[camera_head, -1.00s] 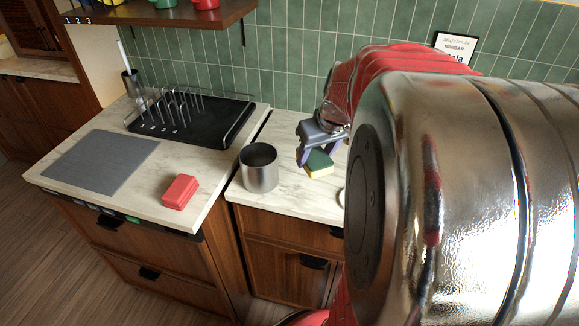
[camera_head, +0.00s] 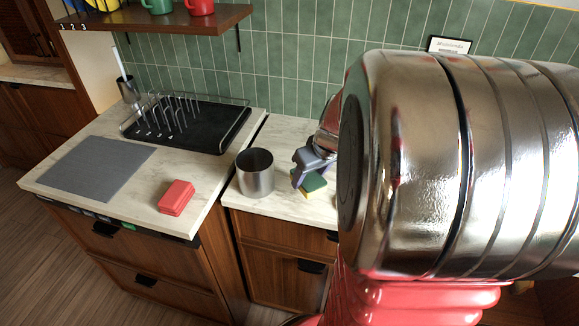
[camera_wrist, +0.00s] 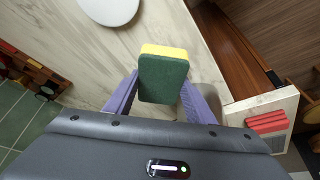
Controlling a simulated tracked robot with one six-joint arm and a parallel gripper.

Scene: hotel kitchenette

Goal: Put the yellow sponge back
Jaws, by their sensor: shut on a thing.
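The sponge (camera_head: 315,184) is yellow with a dark green side. It is between the fingers of my gripper (camera_head: 308,177), over the right-hand counter, beside the metal canister. In the wrist view the sponge (camera_wrist: 163,78) shows its green face and a yellow edge, with a purple finger of my gripper (camera_wrist: 160,95) on each side. My gripper is shut on it. I cannot tell whether the sponge touches the counter. My own arm hides the right part of the head view.
A metal canister (camera_head: 255,174) stands left of my gripper. A red sponge-like block (camera_head: 176,197), a grey mat (camera_head: 88,168) and a black dish rack (camera_head: 200,128) are on the left counter. A shelf with mugs (camera_head: 160,18) is above. A white round thing (camera_wrist: 108,8) lies on the counter.

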